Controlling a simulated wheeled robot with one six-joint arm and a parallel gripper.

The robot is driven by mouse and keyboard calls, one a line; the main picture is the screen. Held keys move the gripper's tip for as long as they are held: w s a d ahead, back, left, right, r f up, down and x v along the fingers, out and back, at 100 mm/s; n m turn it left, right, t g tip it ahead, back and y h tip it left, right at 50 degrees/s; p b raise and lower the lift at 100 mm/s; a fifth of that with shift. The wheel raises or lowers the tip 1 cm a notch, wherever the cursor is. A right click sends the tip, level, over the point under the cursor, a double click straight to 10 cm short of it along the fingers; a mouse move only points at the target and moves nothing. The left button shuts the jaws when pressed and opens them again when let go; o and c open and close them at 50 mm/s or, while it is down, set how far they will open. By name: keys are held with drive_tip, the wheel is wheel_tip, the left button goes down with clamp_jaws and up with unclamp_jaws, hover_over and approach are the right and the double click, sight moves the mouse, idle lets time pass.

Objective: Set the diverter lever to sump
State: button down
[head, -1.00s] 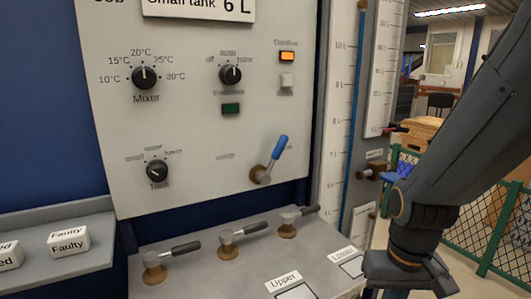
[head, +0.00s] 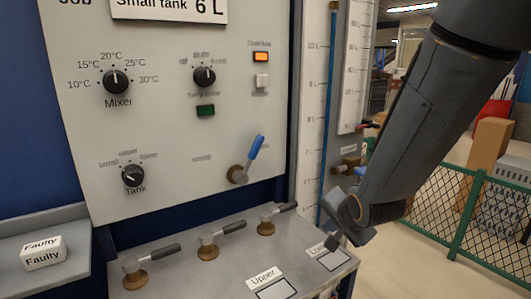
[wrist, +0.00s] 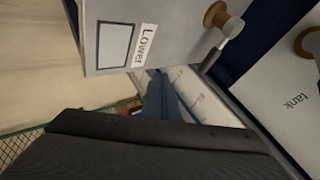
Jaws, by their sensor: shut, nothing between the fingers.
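A lever with a blue handle (head: 255,147) sits on a brass hub low on the right of the pale panel in the head view. Its handle points up and slightly right. The small label left of it is too blurred to read there. In the wrist view a brass hub (wrist: 308,42) shows at the right edge, with the word "tank" on the panel near it. My gripper (head: 336,240) is shut and empty at the end of the arm, above the right part of the bench shelf, right of and below the blue lever. It is apart from the lever.
Several grey-handled valve levers (head: 223,232) line the shelf below the panel. Mixer (head: 116,82) and Tank (head: 133,176) knobs are on the panel's left. A tall scale (head: 318,110) stands right of the panel. A green fence (head: 462,205) lies beyond my arm.

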sight(249, 159)
drive_tip(key=w+a+r+m+t+y, duration=0.3)
drive_tip(key=a+r+m, duration=0.1)
drive_tip(key=r, duration=0.3)
drive_tip(key=w+a+r+m+t+y+p, duration=0.1)
drive_tip(key=w+a+r+m+t+y, duration=0.2)
drive_tip(key=a+r, duration=0.3)
drive_tip(key=shift+w+a+r+m+y, duration=0.2)
drive_tip(key=shift+w+r+m+y, duration=0.15)
drive_tip(key=shift+m, duration=0.55)
drive_tip(key=p+x, duration=0.3)
drive_tip(key=x, duration=0.7)
drive_tip(key=shift+w+r, duration=0.1)
drive_tip(key=shift+w, duration=0.1)
drive_tip(key=shift+s+a+r+p, duration=0.4)
drive_tip(key=shift+s+a+r, duration=0.15)
drive_tip(key=shift+s, duration=0.2)
drive_tip(key=shift+s+a+r+p, duration=0.4)
drive_tip(key=shift+s+a, duration=0.2)
drive_tip(key=shift+s, duration=0.1)
drive_tip(key=shift+w+d, duration=0.15)
drive_tip(key=shift+d, duration=0.15)
